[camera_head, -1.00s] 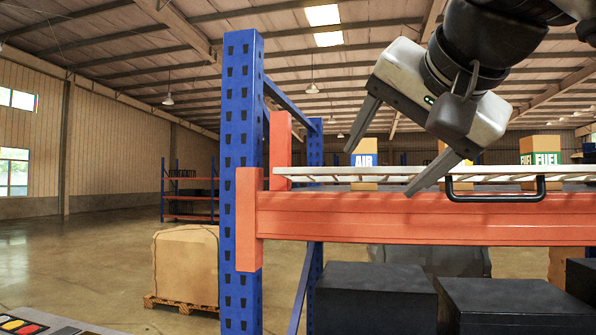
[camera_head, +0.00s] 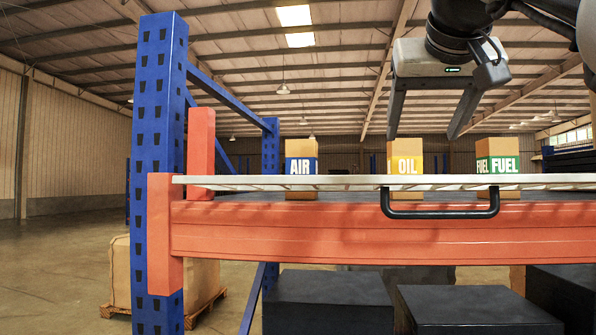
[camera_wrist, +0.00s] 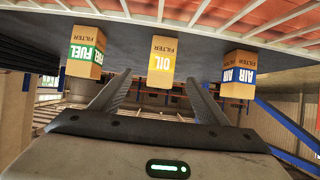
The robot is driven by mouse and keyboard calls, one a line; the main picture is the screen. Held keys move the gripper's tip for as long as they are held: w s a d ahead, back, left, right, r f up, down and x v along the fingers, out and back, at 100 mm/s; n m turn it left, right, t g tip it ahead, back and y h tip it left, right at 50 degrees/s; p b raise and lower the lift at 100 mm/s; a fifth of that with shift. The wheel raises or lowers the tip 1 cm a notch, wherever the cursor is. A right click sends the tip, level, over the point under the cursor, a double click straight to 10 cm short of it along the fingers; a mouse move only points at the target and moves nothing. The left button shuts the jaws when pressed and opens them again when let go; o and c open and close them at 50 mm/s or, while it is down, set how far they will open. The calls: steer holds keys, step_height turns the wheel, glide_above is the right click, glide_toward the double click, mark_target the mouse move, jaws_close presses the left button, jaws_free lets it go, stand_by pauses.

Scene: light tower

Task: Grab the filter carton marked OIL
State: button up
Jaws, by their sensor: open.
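The OIL carton (camera_head: 405,160), tan with a yellow band, stands on the shelf between two others in the head view. It also shows in the wrist view (camera_wrist: 161,62), ahead of the fingers and roughly midway between them. The AIR carton (camera_head: 301,160) with a blue band stands to its left, and the FUEL carton (camera_head: 497,161) with a green band to its right. My gripper (camera_head: 424,138) is open and empty, fingers pointing down in the head view, nearer the camera than the cartons. In the wrist view its fingers (camera_wrist: 155,92) are spread, apart from the OIL carton.
The cartons stand on a rack shelf with an orange beam (camera_head: 330,232) and a light slatted front edge with a black handle (camera_head: 440,213). A blue upright (camera_head: 160,150) stands at the left. Black boxes (camera_head: 328,302) sit below the beam.

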mark_target(404, 170)
steer(key=x, duration=1.5)
steer(key=shift+w+a+f+p, duration=0.25)
steer(key=shift+w+a+p, duration=0.05)
steer(key=shift+w+p, duration=0.05)
steer(key=c, duration=1.3)
